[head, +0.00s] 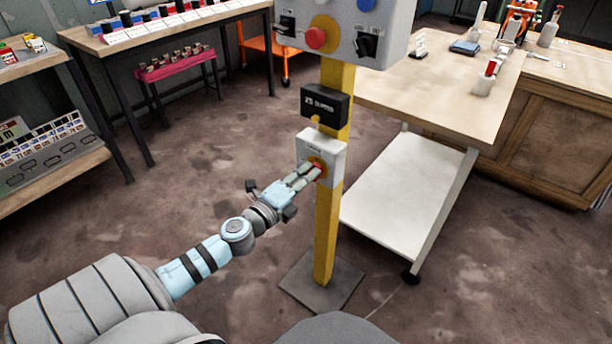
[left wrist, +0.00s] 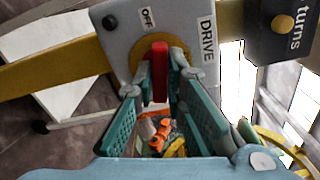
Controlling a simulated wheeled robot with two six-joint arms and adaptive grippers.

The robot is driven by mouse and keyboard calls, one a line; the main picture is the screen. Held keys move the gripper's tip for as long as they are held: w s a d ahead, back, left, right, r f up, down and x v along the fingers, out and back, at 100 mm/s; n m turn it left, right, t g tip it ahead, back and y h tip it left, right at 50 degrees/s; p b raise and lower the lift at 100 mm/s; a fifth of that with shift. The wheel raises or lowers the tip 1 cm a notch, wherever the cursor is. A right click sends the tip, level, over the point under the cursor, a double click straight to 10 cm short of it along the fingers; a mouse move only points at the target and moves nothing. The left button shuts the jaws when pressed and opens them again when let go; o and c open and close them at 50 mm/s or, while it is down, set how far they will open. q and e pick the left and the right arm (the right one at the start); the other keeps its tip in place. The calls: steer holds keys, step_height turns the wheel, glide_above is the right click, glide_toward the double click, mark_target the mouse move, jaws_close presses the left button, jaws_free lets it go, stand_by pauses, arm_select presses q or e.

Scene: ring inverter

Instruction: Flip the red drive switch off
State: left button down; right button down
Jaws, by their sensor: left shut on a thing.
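The red drive switch (left wrist: 159,72) sits on a yellow round plate on a grey box (head: 322,148), which is mounted on a yellow post. In the left wrist view the box carries the labels "OFF" and "DRIVE". In the head view the red switch (head: 318,169) is partly hidden by my fingers. My left gripper (head: 308,174) is at the front of the box, and its fingertips (left wrist: 163,82) lie on both sides of the red handle, shut on it. My right gripper is not in view.
A black sign box (head: 326,104) and a larger control panel with a red button (head: 315,38) are above on the same post (head: 325,230). A wooden workbench (head: 440,85) with a white lower shelf (head: 400,200) stands to the right.

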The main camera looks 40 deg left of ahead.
arm_select(q)
steer(key=n+b, duration=0.1)
steer(key=n, duration=0.2)
steer(key=shift+f, duration=0.1)
steer(key=c, duration=1.6)
jaws_free()
steer(key=shift+c, duration=0.2)
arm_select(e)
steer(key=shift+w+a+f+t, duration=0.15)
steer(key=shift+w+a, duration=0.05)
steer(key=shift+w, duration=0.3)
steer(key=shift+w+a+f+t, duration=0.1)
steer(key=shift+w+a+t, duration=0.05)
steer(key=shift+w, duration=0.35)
arm_select(q)
steer(key=s, duration=1.2)
steer(key=shift+d, duration=0.1)
